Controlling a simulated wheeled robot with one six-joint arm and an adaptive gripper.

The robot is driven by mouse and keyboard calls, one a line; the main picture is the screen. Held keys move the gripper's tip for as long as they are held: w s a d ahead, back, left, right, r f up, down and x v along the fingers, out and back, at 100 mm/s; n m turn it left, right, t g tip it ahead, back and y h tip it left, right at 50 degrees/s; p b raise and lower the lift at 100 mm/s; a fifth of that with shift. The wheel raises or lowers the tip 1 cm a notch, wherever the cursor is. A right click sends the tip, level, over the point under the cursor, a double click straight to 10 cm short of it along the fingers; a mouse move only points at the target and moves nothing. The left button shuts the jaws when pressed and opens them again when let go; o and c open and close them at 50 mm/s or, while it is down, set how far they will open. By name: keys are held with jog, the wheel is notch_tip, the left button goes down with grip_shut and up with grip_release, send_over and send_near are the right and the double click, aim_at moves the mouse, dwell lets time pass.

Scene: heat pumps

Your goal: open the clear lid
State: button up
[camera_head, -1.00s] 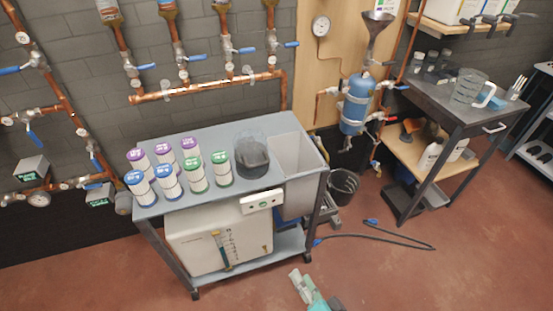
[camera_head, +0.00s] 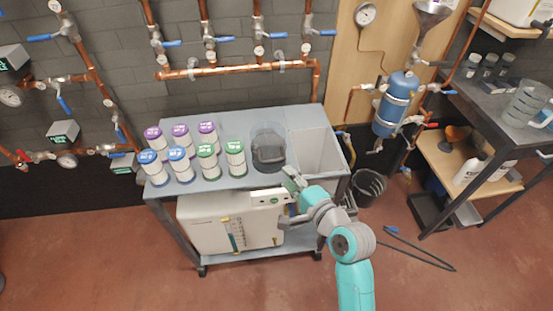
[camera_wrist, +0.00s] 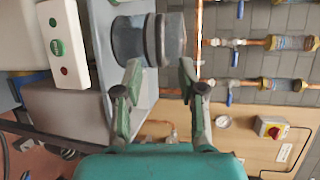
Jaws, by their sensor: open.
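A clear cylindrical vessel (camera_head: 268,146) with a dark lower part stands on the grey cart top, beside the white basin. No separate clear lid can be made out on it in the head view. In the wrist view the vessel (camera_wrist: 140,40) appears sideways, just beyond the fingertips. My gripper (camera_wrist: 160,70) is open and empty, its two fingers spread apart with a gap to the vessel. In the head view my gripper (camera_head: 293,187) is at the cart's front edge, below and right of the vessel, partly covering the white control box.
Several canisters with purple, blue and green lids (camera_head: 207,160) stand left of the vessel. The basin (camera_head: 318,150) is on the right of the cart (camera_head: 218,187). The control box (camera_wrist: 62,45) has green and red buttons. Copper pipes (camera_head: 240,68) run along the wall behind.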

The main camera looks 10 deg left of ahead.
aim_at(272, 160)
jog(key=x, duration=0.9)
jog(key=shift+w+a+f, duration=0.1)
jog(key=shift+w+a, duration=0.1)
jog(key=shift+a, duration=0.1)
grip_shut()
